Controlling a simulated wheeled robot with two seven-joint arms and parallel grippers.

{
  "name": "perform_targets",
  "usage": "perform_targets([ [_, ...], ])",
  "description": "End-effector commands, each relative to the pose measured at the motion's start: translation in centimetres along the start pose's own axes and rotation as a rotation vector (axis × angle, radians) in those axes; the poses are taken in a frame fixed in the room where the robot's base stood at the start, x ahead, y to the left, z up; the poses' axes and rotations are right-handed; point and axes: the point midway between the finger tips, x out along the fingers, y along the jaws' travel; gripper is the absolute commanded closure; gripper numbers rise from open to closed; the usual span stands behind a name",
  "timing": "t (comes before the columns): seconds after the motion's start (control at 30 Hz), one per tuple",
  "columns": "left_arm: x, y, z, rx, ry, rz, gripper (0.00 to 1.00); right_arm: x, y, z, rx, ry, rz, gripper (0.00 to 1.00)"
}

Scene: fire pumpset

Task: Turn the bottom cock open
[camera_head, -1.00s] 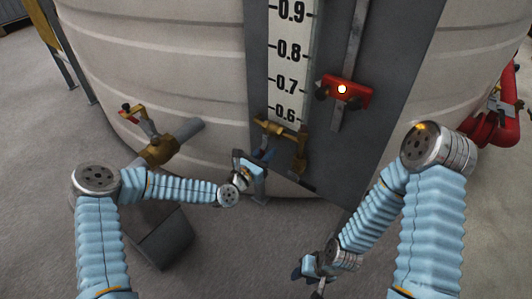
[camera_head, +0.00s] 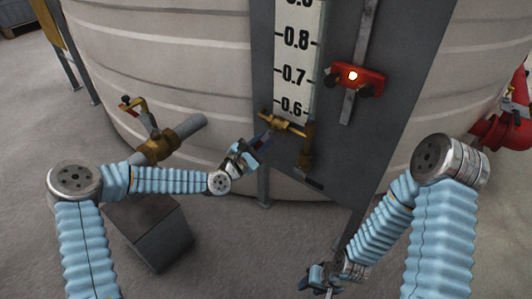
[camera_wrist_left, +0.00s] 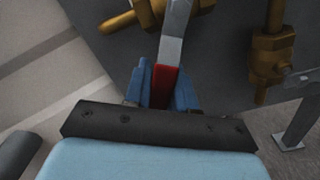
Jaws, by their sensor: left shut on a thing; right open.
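The bottom cock (camera_head: 283,124) is a brass valve at the lower end of the level gauge on the tank. Its lever (camera_wrist_left: 172,42) is grey metal with a red grip (camera_wrist_left: 163,88), and it runs down from the brass body in the left wrist view. My left gripper (camera_head: 254,145) is shut on the red grip, with blue fingers on both sides of it. In the head view the gripper mostly hides the lever, which slants down to the left from the cock. My right gripper (camera_head: 320,279) is open and empty, low at the front, away from the cock.
The white gauge scale (camera_head: 298,65) rises above the cock. A red slider (camera_head: 356,78) is to the right. A brass pipe (camera_head: 306,155) hangs below. Another brass valve (camera_head: 158,148) sticks out at left, above a grey block (camera_head: 148,230). Red pipework (camera_head: 500,132) stands far right.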

Motion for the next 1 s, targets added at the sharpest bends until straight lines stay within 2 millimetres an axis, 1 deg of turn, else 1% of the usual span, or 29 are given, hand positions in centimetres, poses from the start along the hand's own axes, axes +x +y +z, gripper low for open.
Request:
perform_targets([
  [0.03,0.0,0.1,-0.4,0.046,-0.001,0.002,1.00,0.9,0.3,0.0,0.000,-0.001,-0.001,0.57],
  [0.4,0.0,2.5,0.2,0.398,0.000,0.001,1.00,3.7,0.9,0.3,-0.002,-0.010,-0.008,0.57],
  [0.8,0.0,4.6,1.7,0.764,0.000,0.001,1.00,6.0,1.6,0.4,-0.003,-0.014,-0.012,0.57],
  [1.0,0.0,5.2,2.5,0.907,0.000,0.000,1.00,6.7,1.9,0.4,-0.003,-0.011,-0.012,0.57],
])
